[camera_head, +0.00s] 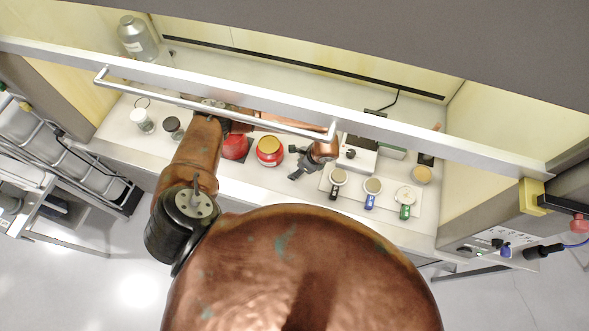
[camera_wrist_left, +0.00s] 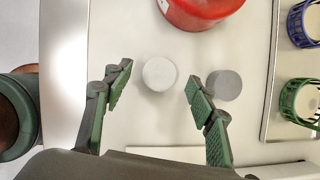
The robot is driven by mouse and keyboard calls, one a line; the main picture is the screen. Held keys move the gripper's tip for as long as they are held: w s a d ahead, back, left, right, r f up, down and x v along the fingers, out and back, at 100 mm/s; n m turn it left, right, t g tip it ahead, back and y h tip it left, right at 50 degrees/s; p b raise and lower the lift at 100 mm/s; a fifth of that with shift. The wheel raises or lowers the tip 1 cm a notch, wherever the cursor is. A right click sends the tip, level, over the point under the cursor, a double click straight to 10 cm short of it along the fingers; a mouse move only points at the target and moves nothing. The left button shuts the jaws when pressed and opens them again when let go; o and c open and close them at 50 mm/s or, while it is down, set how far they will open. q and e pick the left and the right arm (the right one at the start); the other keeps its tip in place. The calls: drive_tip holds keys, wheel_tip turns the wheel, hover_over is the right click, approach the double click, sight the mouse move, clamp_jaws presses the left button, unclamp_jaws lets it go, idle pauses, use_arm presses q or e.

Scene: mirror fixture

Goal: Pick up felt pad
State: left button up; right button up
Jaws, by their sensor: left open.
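Two small round discs lie on the pale worktop in the left wrist view: a white one (camera_wrist_left: 159,74) and a grey one (camera_wrist_left: 224,85). I cannot tell for sure which is the felt pad. My left gripper (camera_wrist_left: 158,80) is open, with green-padded fingers on either side of the white disc, apparently above it. The grey disc lies just outside the right-hand finger. In the head view my left gripper (camera_head: 293,163) hangs over the worktop, right of the red jar; I cannot make out the discs there. My right gripper is not in view.
A red jar (camera_head: 268,151) stands close to the gripper, also at the top of the wrist view (camera_wrist_left: 200,8). To the right is a tray (camera_head: 330,192) of small lidded holders. A sash bar (camera_head: 250,118) crosses above the worktop.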

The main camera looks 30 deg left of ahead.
use_arm(q)
drive_tip(key=shift+a+f, duration=0.25)
drive_tip(key=shift+f, duration=0.35)
drive_tip(key=shift+c, duration=0.7)
drive_tip(key=c, duration=0.8)
